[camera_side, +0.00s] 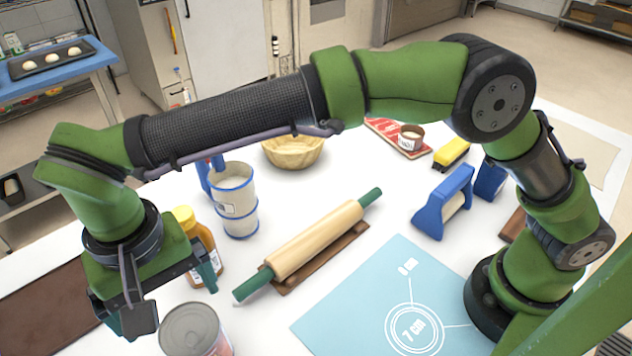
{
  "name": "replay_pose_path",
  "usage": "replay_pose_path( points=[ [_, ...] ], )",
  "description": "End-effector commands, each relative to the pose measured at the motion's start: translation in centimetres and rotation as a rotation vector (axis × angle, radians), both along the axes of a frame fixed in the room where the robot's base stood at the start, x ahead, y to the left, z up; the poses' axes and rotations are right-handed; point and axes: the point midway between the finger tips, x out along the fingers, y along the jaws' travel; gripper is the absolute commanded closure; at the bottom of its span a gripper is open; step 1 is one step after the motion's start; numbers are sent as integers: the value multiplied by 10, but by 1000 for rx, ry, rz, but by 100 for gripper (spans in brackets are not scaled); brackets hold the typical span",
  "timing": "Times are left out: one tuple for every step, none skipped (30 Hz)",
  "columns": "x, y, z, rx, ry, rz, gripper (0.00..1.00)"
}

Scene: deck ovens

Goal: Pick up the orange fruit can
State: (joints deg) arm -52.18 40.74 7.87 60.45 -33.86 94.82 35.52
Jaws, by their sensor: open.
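A metal can (192,332) stands at the bottom left of the table, cut off by the frame's lower edge. Its grey lid and a sliver of reddish label show; I cannot read the label, so I cannot confirm that it is the orange fruit can. My gripper (173,295) is open and empty, pointing down. In the picture its fingers are just above and to the left of the can's lid. They appear apart from the can, though the height between them is hard to judge.
A honey-coloured bottle (207,257) with a yellow cap stands close behind my gripper. A rolling pin (315,240) lies on a brown board to the right. A blue-banded sifter (235,200) and a bowl (293,150) stand behind. A light blue mat (345,318) is bare.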

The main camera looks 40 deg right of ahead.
Motion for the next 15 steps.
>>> replay_pose_path(
  points=[
    [-1, -1, -12, -3, 4, 0, 0],
    [-1, -1, -19, -4, 4, 1, 0],
    [0, -1, -28, -3, 4, 1, 0],
    [-1, -1, -34, -3, 4, 1, 0],
    [-1, -1, -39, -1, 4, 2, 0],
    [-1, 0, -46, -1, 3, 1, 0],
    [-1, -1, -50, -2, 3, 1, 0],
    [0, 0, -54, -1, 2, 1, 0],
    [0, 0, -58, -1, 2, 1, 0],
    [0, 0, -61, 0, 2, 1, 0],
    [0, 0, -63, 0, 1, 1, 0],
    [0, 0, -64, 1, 1, 1, 0],
    [0, 0, -66, 1, 1, 0, 0],
    [0, -1, -68, 1, 2, 0, 0],
    [0, -1, -71, 1, 2, 1, 0]
  ],
)
